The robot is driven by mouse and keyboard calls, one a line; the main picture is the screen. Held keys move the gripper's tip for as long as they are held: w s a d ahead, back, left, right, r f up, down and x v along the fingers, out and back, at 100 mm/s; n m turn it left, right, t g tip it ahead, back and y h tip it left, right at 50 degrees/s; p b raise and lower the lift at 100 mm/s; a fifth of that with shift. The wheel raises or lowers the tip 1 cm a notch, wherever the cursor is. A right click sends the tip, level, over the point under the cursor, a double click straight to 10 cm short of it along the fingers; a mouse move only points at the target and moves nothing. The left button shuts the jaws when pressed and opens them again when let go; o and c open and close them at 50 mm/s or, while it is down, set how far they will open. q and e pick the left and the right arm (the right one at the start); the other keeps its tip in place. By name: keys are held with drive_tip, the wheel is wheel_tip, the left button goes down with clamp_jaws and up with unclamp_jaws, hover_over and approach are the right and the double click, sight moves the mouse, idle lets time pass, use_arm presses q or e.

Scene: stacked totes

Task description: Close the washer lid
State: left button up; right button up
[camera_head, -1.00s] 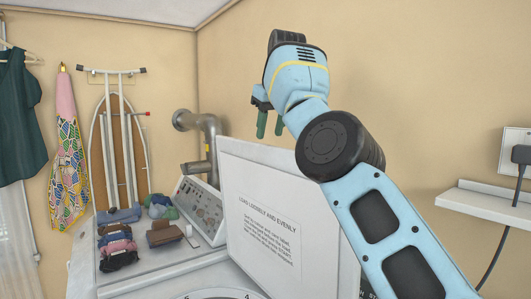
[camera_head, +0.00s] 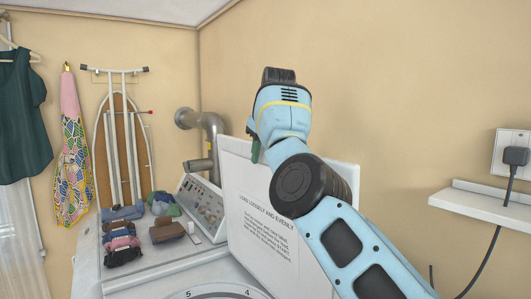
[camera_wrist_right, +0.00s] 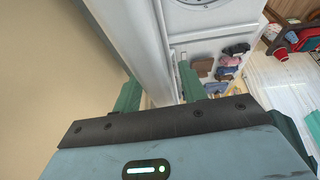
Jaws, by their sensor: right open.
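The washer lid (camera_head: 262,215) stands upright, its white inner face with printed text toward me in the head view. The washer body (camera_head: 215,272) is below it, with part of a round numbered ring (camera_head: 222,291) at the bottom edge. My right gripper (camera_head: 255,152) is open at the lid's top edge, fingers pointing down and partly hidden by the lid. In the right wrist view the gripper (camera_wrist_right: 158,92) has its green fingers spread, and the lid's white edge (camera_wrist_right: 146,45) runs between them. I cannot tell whether they touch it. My left gripper is not in view.
A control panel (camera_head: 203,207) and a bent grey pipe (camera_head: 213,140) stand left of the lid. Several folded clothes (camera_head: 122,245) lie on the white top at left. A wall shelf (camera_head: 480,205) with a plug and cord is at right. The wall is behind the lid.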

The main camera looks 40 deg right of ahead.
clamp_jaws()
idle(0.3)
idle(0.3)
